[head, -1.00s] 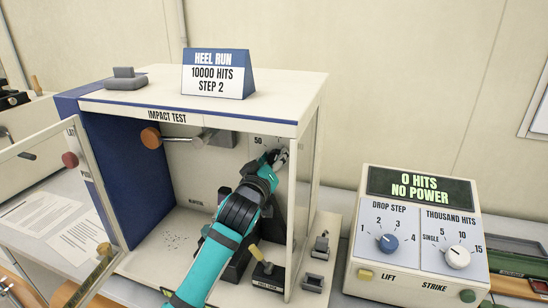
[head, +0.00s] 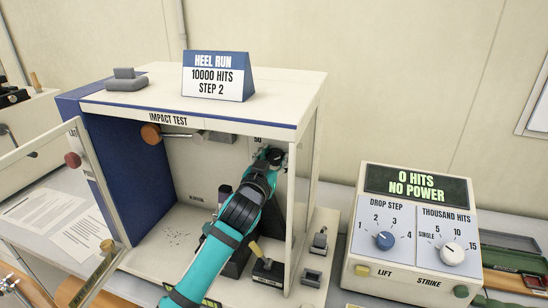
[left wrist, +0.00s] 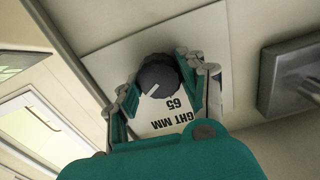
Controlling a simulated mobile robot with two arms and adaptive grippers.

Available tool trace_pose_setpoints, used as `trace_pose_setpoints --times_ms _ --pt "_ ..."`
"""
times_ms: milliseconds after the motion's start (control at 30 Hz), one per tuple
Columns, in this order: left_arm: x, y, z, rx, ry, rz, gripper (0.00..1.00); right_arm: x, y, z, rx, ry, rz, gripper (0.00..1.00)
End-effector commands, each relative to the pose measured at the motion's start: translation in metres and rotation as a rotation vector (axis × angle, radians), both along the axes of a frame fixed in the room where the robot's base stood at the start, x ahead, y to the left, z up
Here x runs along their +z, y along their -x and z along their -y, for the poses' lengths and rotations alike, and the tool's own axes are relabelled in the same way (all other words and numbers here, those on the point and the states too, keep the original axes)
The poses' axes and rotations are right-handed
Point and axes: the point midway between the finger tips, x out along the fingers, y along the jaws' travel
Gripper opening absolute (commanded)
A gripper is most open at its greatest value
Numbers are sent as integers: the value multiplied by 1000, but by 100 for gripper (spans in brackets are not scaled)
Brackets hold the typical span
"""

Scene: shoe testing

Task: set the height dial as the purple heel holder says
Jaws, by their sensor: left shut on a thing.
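The height dial is a black round knob (left wrist: 158,74) with a white pointer line, on a pale plate on the back wall of the impact test cabinet. In the left wrist view the pointer aims down and left. The plate lettering shows upside down, with "65" and part of "HEIGHT MM" readable. My left gripper (head: 273,156) is shut on the knob, one finger on each side; it also shows in the left wrist view (left wrist: 162,82). In the head view the gripper hides the dial. My right gripper is out of view.
The cabinet (head: 200,84) is open at the front, with a hammer (head: 152,134) at upper left inside. A holder with a tan lever (head: 266,265) stands on its floor. A sign (head: 217,78) stands on top. The control box (head: 412,235) at right reads "0 HITS NO POWER".

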Motion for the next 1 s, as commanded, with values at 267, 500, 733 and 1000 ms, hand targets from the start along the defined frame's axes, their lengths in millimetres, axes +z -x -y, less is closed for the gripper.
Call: trace_pose_setpoints --times_ms 267,500,733,1000 --pt "0 0 0 1 -17 6 9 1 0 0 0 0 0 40" --pt "0 0 0 1 -17 6 9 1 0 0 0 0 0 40" --pt "0 0 0 0 -16 6 65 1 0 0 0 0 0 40" --pt "0 2 -1 0 -15 5 65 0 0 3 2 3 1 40"
